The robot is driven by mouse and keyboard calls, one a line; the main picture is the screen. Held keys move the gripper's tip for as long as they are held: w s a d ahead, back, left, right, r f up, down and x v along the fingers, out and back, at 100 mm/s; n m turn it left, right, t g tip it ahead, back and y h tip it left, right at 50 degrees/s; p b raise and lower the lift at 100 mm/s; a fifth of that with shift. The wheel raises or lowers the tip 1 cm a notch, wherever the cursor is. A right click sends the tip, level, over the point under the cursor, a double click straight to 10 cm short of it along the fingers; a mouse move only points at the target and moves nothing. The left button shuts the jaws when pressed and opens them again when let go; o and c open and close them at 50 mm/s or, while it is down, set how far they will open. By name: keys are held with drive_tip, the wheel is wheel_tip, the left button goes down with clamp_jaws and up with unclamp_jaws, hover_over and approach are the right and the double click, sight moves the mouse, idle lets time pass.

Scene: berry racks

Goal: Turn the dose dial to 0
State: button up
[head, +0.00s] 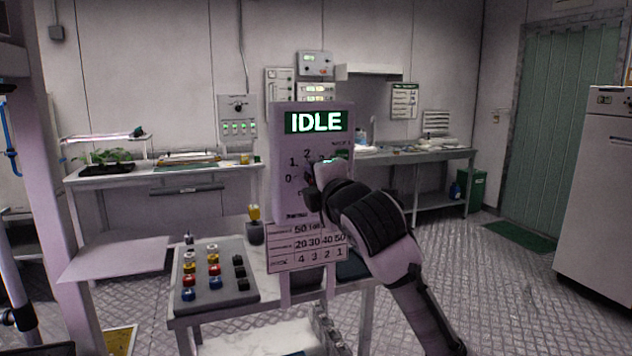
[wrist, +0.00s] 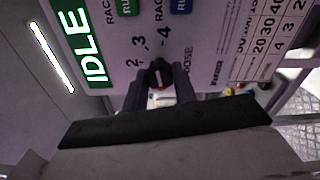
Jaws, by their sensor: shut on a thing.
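The dose dial (wrist: 158,72) is a small dark round knob on the pale upright control panel (wrist: 215,45). In the wrist view my gripper (wrist: 160,88) has one finger on each side of the knob and is shut on it. The numbers 2, 3 and 4 show around the dial there. A light mark shows on the knob, but I cannot tell which number it points to. In the head view the numbers 0, 1 and 2 show left of and above the dial, and my gripper (head: 318,174) hides its right side.
A card of numbers (head: 305,247) hangs below.

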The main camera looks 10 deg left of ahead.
drive_tip(key=o, duration=1)
drive_tip(key=shift+c, duration=0.2)
drive_tip(key=shift+s, duration=0.1)
drive_tip(key=b+v, duration=0.3)
drive_tip(key=v, duration=1)
drive_tip(key=shift+s+d, duration=0.25)
drive_tip(key=shift+s, duration=0.05)
